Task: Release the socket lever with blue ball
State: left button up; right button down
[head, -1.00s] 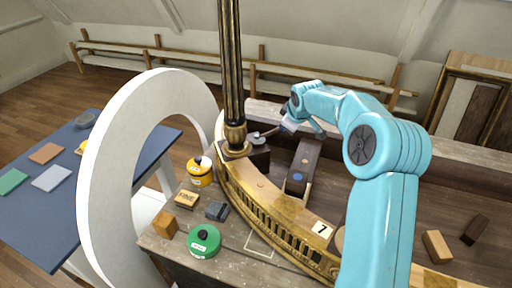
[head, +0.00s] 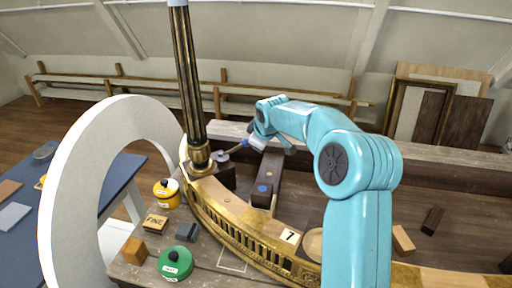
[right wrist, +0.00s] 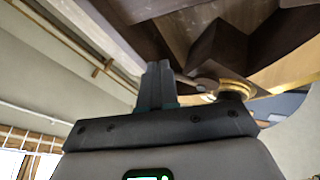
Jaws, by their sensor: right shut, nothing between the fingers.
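The gilt column (head: 190,85) stands upright in a brass socket (head: 200,158) at the left end of the curved gilt console piece (head: 235,222). A thin socket lever (head: 228,153) sticks out to the right from the column's foot, with a small bluish ball (head: 244,143) at its end. My right gripper (head: 257,143) is at the ball end of the lever; I cannot tell whether they touch. In the right wrist view the fingers (right wrist: 158,84) are shut and empty, with the lever (right wrist: 198,82) and brass socket (right wrist: 236,88) just right of them. My left gripper is out of view.
A large white ring (head: 75,185) stands left of the bench. A dark block (head: 265,175) with a blue dot lies right of the socket. Yellow (head: 166,194) and green (head: 175,264) tins and small blocks crowd the front left. The bench's right side has free room.

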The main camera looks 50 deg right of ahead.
jog(key=s+d+r, duration=0.1)
jog(key=s+r, duration=0.3)
jog(key=r, duration=0.2)
jog(key=shift+s+d+r+b, duration=0.15)
jog(key=shift+d+r+b, duration=0.15)
jog(key=shift+r+b, duration=0.15)
